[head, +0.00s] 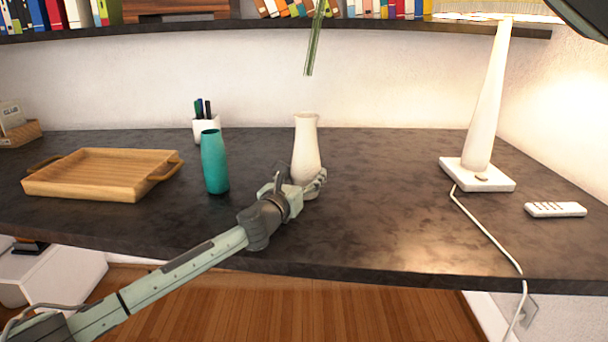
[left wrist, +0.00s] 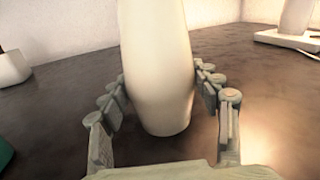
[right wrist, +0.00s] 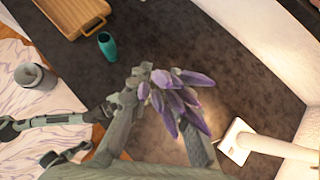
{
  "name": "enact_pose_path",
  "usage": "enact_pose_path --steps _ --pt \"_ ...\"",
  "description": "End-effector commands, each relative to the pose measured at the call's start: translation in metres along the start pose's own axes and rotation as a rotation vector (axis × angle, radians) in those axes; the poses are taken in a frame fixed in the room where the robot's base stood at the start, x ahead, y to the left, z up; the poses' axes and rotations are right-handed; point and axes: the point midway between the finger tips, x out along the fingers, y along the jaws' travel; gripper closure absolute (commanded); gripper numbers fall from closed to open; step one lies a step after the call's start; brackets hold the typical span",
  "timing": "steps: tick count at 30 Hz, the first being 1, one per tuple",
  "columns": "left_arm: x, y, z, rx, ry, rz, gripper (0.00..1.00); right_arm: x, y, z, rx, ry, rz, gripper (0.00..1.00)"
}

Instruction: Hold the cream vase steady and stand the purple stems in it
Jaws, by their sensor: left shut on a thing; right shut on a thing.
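The cream vase (head: 305,140) stands upright on the dark desk. My left gripper (head: 303,188) is shut around its lower body; in the left wrist view, its fingers lie on both sides of the vase (left wrist: 158,60). The stems (head: 314,42) show as green stalks hanging nearly upright above the vase, lower ends clear of its mouth and tops cut off by the picture edge. In the right wrist view, my right gripper (right wrist: 165,95) is shut on the stems, whose purple blossoms (right wrist: 182,98) hide the fingertips and the vase. My right gripper is out of the head view.
A teal bottle (head: 214,162) and a white pen cup (head: 205,130) stand left of the vase, with a wooden tray (head: 85,190) further left. A white lamp (head: 478,178) and a remote (head: 555,210) are at right. A bookshelf (head: 200,27) runs above.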

Motion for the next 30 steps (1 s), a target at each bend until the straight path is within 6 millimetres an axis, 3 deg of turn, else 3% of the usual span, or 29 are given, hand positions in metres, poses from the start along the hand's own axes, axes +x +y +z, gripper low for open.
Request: enact_pose_path --steps 3,30 --pt "0.0 0.0 0.0 0.0 0.0 0.0 0.83 0.0 0.0 0.0 0.0 0.0 0.0 1.0" --pt "0.0 0.0 0.0 0.0 0.0 0.001 0.83 0.043 -0.001 -0.039 -0.001 0.001 0.0 1.0"
